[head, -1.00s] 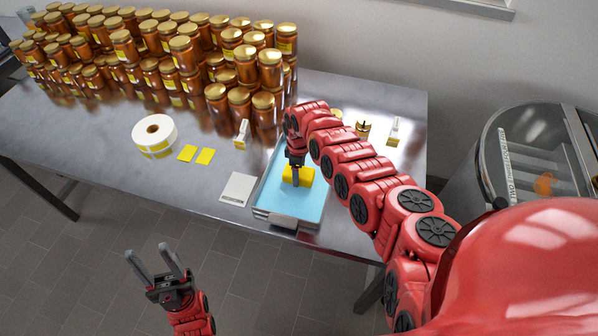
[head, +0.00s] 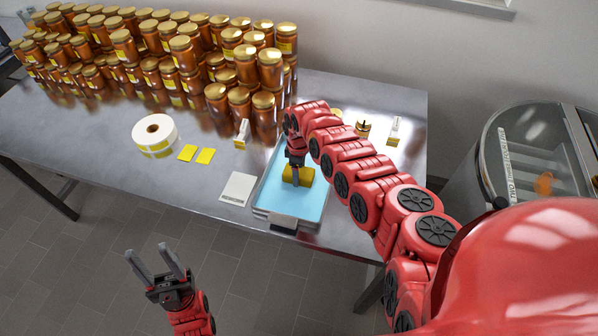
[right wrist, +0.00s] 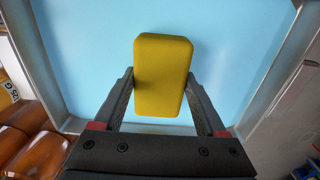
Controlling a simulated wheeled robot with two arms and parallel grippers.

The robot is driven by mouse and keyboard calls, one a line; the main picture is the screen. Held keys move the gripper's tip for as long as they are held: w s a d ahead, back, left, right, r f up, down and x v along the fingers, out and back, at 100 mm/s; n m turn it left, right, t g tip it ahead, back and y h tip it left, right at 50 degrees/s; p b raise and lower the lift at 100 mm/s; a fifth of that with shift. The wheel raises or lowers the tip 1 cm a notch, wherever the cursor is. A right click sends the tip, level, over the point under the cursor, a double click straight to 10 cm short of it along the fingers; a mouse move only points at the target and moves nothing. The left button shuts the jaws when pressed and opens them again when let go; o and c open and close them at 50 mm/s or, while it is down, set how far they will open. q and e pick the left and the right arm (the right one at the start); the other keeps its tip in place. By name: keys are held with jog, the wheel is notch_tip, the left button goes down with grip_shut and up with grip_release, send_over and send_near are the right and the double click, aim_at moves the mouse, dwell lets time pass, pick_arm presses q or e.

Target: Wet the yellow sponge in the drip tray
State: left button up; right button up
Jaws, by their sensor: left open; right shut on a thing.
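The yellow sponge (head: 306,177) is in the drip tray (head: 262,212), a shallow metal tray with a light blue inside. My right gripper (head: 297,178) is shut on the sponge and points down into the tray. In the right wrist view the sponge (right wrist: 163,75) sits between both fingers over the blue surface; I cannot tell whether it touches the tray's bottom. The sponge now looks a darker, duller yellow. My left gripper (head: 158,262) is open and empty, in front of the table over the floor.
Many honey jars (head: 180,55) stand stacked at the back left. A label roll (head: 154,132), yellow cards (head: 197,154) and a white card (head: 238,188) lie left of the tray. A steel tank (head: 540,150) stands at the right.

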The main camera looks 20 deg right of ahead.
jog(key=shift+r+p, duration=0.85)
jog(key=shift+p, duration=0.1)
notch_tip(320, 180, up, 5)
jog(key=p, duration=0.4)
jog(key=shift+r+p, duration=0.2)
jog(key=shift+p, duration=0.2)
jog(key=shift+f, duration=0.1)
